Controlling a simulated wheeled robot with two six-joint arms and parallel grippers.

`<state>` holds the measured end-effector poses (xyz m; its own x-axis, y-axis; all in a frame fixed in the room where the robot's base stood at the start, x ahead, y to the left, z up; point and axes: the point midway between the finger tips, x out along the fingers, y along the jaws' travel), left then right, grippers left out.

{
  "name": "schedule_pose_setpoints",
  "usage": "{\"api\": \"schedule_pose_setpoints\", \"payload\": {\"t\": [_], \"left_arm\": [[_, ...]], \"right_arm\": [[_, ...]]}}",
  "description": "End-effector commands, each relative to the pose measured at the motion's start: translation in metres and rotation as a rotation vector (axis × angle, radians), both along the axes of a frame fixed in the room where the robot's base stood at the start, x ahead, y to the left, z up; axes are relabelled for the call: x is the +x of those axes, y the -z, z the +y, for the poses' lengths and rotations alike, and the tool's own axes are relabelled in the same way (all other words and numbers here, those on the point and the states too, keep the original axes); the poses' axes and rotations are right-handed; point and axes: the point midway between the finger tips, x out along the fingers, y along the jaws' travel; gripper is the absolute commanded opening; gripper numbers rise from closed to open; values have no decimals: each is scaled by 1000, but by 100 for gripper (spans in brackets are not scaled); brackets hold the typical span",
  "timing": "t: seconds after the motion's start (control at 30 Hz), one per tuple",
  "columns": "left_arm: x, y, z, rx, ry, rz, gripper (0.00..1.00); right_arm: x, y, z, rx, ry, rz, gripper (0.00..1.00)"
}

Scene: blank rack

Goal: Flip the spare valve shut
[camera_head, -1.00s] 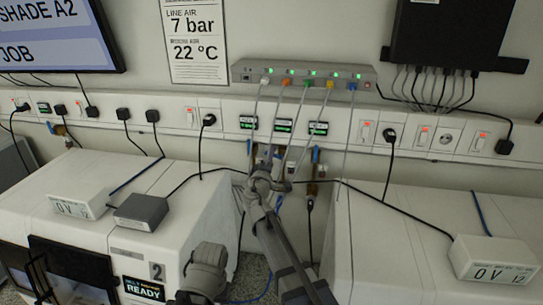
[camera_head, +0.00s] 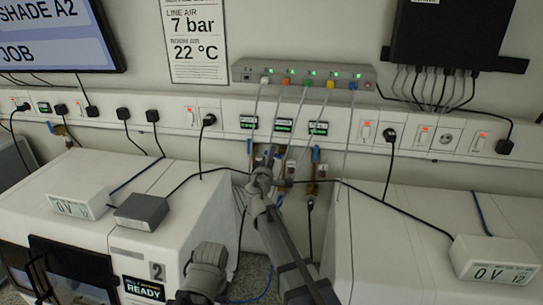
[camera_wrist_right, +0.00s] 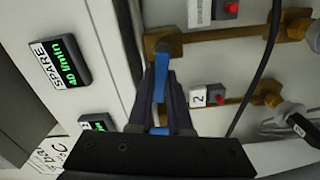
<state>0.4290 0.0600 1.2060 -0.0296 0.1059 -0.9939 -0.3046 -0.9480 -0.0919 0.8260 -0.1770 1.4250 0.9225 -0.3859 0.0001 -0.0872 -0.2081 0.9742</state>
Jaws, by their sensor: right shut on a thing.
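The right wrist view shows a blue lever (camera_wrist_right: 160,78) on a brass valve (camera_wrist_right: 168,46), beside a display reading SPARE (camera_wrist_right: 60,62). My right gripper (camera_wrist_right: 163,100) is shut on this lever, with its dark fingers on either side of it. The lever lies roughly in line with the fingers, and its lower part is partly hidden between them. In the head view my right gripper (camera_head: 264,165) is at the valves below the small wall displays, and my wrist hides much of the lever there. My left gripper is not in view.
Another blue lever (camera_head: 316,154) is just right of my gripper. Black cables cross near it. White machines stand left (camera_head: 170,190) and right (camera_head: 400,230) of the gap my arm reaches through. A tag marked 2 (camera_wrist_right: 198,98) is near my fingers.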

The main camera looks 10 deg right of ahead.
Motion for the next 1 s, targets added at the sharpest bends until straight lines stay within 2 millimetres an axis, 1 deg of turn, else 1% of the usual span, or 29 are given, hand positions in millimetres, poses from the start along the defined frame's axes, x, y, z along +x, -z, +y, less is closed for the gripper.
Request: {"api": "schedule_pose_setpoints", "payload": {"t": [0.27,0.6,0.93,0.97,1.0], "left_arm": [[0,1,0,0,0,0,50],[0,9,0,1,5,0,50],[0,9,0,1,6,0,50],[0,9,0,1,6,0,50],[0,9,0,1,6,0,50]], "right_arm": [[0,1,0,-5,0,2,0],[0,10,1,-208,0,88,0],[0,9,1,-224,0,95,0],[0,9,1,-224,0,95,21],[0,9,1,-224,0,95,25]]}}
